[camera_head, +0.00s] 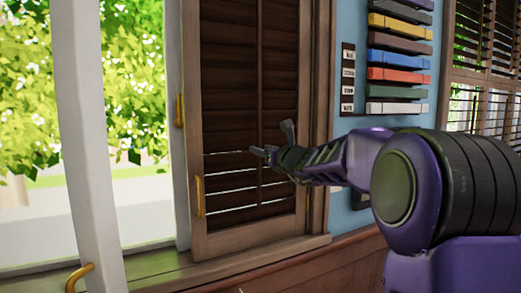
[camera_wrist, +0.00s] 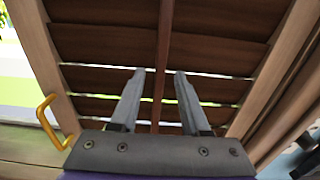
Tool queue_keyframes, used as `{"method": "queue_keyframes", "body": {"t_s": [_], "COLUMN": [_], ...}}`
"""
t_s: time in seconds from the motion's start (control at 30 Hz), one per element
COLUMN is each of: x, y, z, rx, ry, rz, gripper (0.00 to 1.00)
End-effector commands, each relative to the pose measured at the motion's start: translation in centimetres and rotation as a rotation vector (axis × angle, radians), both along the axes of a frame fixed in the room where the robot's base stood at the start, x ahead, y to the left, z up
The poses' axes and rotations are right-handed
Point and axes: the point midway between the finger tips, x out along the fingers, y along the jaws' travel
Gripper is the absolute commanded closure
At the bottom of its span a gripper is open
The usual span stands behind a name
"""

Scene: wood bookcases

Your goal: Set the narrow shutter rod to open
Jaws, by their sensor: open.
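The dark brown shutter (camera_head: 225,90) stands in a lighter wood frame beside the window opening. Its narrow vertical rod (camera_head: 260,60) runs down the middle of the slats; in the wrist view the rod (camera_wrist: 164,45) also shows, upright. The upper slats look closed, with thin bright gaps between several lower ones. My gripper (camera_head: 274,141) is open in front of the shutter's lower half. In the wrist view my gripper's fingers (camera_wrist: 159,74) lie on either side of the rod's line. I cannot tell whether the rod is inside the jaws or just beyond the tips.
A white post (camera_head: 85,130) stands at the left. Colored bars (camera_head: 398,74) and a label strip (camera_head: 348,78) hang on the blue wall at right. A wooden sill (camera_head: 160,268) runs below.

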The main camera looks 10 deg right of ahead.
Motion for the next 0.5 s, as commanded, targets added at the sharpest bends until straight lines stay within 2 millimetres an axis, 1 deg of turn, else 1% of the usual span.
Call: {"method": "queue_keyframes", "body": {"t_s": [0.3, 0.37, 0.5], "x": [-0.01, -0.01, -0.01], "y": [0.04, 0.04, 0.04], "z": [0.01, 0.01, 0.01], "rx": [0.000, 0.000, 0.000], "ry": [0.000, 0.000, 0.000], "rz": [0.000, 0.000, 0.000], "gripper": [0.54, 0.65, 0.90]}}
